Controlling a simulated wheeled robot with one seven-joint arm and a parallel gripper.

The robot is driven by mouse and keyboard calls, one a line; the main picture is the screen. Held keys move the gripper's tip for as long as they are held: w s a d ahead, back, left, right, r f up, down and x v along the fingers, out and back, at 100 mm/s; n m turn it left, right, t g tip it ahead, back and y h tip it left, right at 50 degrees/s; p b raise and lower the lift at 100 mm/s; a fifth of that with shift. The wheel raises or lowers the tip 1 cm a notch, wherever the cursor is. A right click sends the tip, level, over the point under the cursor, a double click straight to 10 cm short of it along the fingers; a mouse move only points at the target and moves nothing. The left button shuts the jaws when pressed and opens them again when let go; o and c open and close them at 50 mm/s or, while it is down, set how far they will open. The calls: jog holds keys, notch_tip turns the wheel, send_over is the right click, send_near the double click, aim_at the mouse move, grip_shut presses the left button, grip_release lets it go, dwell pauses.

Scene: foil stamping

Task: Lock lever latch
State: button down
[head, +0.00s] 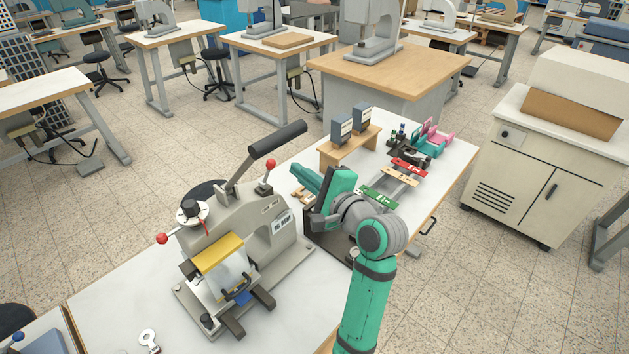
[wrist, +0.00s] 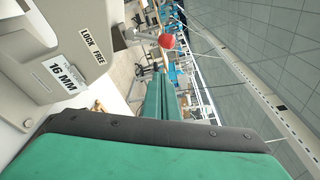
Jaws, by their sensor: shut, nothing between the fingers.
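The foil stamping press (head: 235,225) is a grey-beige machine on the white table. A small lever with a red ball knob (head: 270,163) stands up from the right side of its head. In the wrist view the red knob (wrist: 167,41) is just beyond my fingertips, by the "LOCK FREE" label (wrist: 93,47). I cannot tell whether the lever points to LOCK or FREE. My green gripper (head: 296,171) is shut and empty, right of the knob and apart from it in the head view. Its closed fingers also show in the wrist view (wrist: 161,78).
A long black-gripped handle (head: 278,139) rises above the press. Another red knob (head: 162,238) is at its left. The "16 MM" label (wrist: 62,74) is on the body. A wooden stand (head: 345,148) and coloured parts (head: 410,165) lie behind my arm. The front-left table is mostly clear.

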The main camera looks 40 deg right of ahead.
aim_at(267, 173)
jog(key=shift+w+a+r, duration=0.25)
jog(key=shift+a+r, duration=0.1)
jog(key=shift+a, duration=0.4)
jog(key=shift+w+a+r, duration=0.25)
jog(key=shift+a+r, duration=0.1)
jog(key=shift+a, duration=0.4)
